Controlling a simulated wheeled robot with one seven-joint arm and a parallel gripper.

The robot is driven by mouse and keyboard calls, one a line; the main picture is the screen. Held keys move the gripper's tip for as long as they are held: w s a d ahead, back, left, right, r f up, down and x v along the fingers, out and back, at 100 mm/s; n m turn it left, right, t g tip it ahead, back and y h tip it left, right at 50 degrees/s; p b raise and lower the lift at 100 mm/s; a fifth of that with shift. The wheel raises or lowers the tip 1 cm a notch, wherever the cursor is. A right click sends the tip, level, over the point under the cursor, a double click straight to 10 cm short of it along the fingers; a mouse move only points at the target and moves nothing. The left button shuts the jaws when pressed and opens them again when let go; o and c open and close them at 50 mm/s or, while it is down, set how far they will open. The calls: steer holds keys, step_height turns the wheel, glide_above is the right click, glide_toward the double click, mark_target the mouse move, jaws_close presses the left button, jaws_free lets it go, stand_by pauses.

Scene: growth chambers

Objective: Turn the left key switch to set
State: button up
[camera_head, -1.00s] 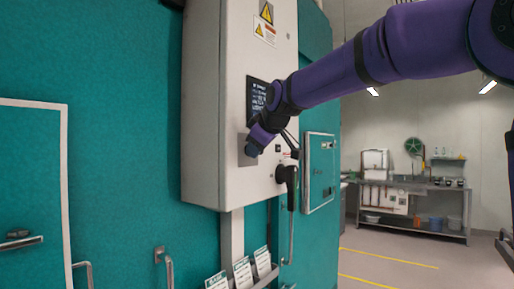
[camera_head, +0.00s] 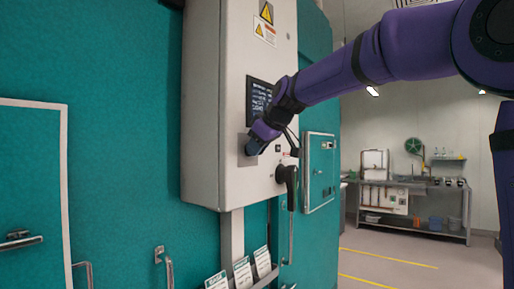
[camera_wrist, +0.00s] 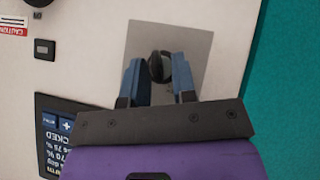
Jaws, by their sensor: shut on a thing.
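A dark key switch (camera_wrist: 156,66) stands out from a grey metal plate (camera_wrist: 198,42) on the face of the pale control cabinet. In the wrist view my gripper (camera_wrist: 160,74) has its two blue fingers on either side of the switch's dark knob, shut on it. In the head view my gripper (camera_head: 254,146) is at the left lower part of the cabinet front and hides the switch. The plate (camera_head: 243,153) shows only in part there. I cannot read any position marks around the switch.
The cabinet (camera_head: 203,110) carries a dark display (camera_head: 257,92), a black rotary handle (camera_head: 289,178) below right of my gripper, and a small black square part (camera_wrist: 45,49). Teal walls (camera_head: 110,80) flank it. Open floor (camera_head: 400,255) lies to the right.

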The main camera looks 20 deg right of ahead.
steer(key=g+y, duration=0.1)
steer(key=m+y, duration=0.1)
steer(key=m+g+y, duration=0.1)
steer(key=shift+w+d+g, duration=0.25)
steer(key=shift+d+g, duration=0.05)
steer(key=shift+d+m+g+y, duration=0.15)
steer(key=shift+m+g+y, duration=0.7)
steer(key=shift+y, duration=0.65)
steer(key=o, duration=0.6)
steer(key=v, duration=1)
steer(key=shift+s+d+r, duration=0.1)
steer(key=shift+d+r, duration=0.05)
steer(key=shift+d, duration=0.15)
